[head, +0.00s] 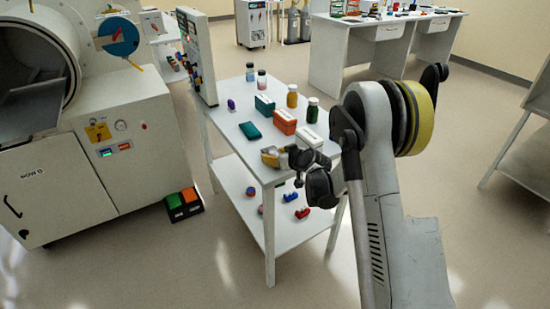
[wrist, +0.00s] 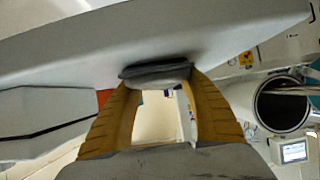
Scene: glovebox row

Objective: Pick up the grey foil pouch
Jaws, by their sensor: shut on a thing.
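The grey foil pouch (wrist: 155,74) shows in the wrist view as a flat dark-grey piece between the tips of my gripper's two yellow fingers. My gripper (head: 270,157) is shut on it. In the head view my gripper is at the front edge of the white table (head: 222,121), low over its top. The pouch is too small and too covered by the fingers there to make out clearly. In the wrist view a broad pale surface runs close above the pouch; I cannot tell whether they touch.
A teal pouch (head: 250,130), teal box (head: 264,106), orange box (head: 286,122) and white box (head: 309,138) stand near my gripper. Bottles, including a green one (head: 312,111), line the back. A control panel (head: 197,55) stands at the far left end. The lower shelf holds small items.

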